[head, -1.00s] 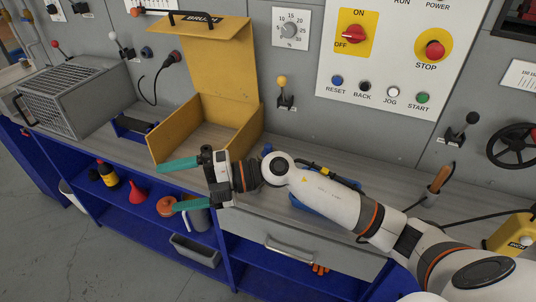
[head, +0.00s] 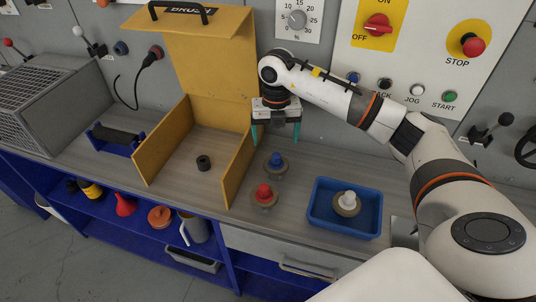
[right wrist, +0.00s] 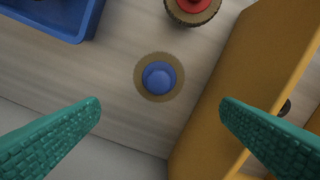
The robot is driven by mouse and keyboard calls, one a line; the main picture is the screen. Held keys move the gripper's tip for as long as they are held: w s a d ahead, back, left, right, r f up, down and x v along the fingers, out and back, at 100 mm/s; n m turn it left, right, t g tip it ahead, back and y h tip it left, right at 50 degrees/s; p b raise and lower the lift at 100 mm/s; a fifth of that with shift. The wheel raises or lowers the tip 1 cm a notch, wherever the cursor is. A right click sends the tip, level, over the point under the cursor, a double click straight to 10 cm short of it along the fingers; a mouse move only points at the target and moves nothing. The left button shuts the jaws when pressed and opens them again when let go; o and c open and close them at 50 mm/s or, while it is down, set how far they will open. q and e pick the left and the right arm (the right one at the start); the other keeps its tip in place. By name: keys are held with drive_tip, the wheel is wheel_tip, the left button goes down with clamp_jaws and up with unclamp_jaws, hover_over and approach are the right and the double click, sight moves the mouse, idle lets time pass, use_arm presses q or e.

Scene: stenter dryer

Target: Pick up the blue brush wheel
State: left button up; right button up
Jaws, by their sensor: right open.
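The blue brush wheel (head: 275,164) stands on the bench, just right of the yellow box's side wall. It has a blue hub on a tan bristle disc. In the right wrist view the blue brush wheel (right wrist: 159,77) lies ahead of my fingertips, about midway between them sideways. My right gripper (head: 275,137) points down above and behind the wheel in the head view. Its teal fingers are spread wide, with nothing between them, and also show in the right wrist view (right wrist: 160,108). My left gripper is not in view.
A red-hubbed brush wheel (head: 264,196) stands close in front of the blue one. A blue tray (head: 318,222) holds a white-hubbed wheel (head: 346,203). The open yellow box (head: 237,170) stands left, with a small dark ring (head: 203,163) inside. The control panel wall is behind.

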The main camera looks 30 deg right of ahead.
sight(276, 164)
drive_tip(key=f, duration=0.1)
drive_tip(key=s+f, duration=0.1)
drive_tip(key=f+p, duration=0.1)
drive_tip(key=shift+s+a+f, duration=0.1)
drive_tip(key=shift+s+f, duration=0.2)
drive_tip(key=shift+s, duration=0.1)
drive_tip(key=f, duration=0.1)
drive_tip(key=f+p, duration=0.1)
drive_tip(key=f, duration=0.1)
drive_tip(key=shift+w+a+f+p, duration=0.15)
drive_tip(key=shift+w+f+p, duration=0.1)
drive_tip(key=shift+p, duration=0.15)
wheel_tip(276, 164, down, 2)
drive_tip(key=shift+f, duration=0.5)
drive_tip(key=c, duration=1)
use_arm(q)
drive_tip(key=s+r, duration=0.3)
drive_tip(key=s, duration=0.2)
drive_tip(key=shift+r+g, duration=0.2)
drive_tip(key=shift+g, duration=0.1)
use_arm(e)
drive_tip(key=shift+c, duration=0.3)
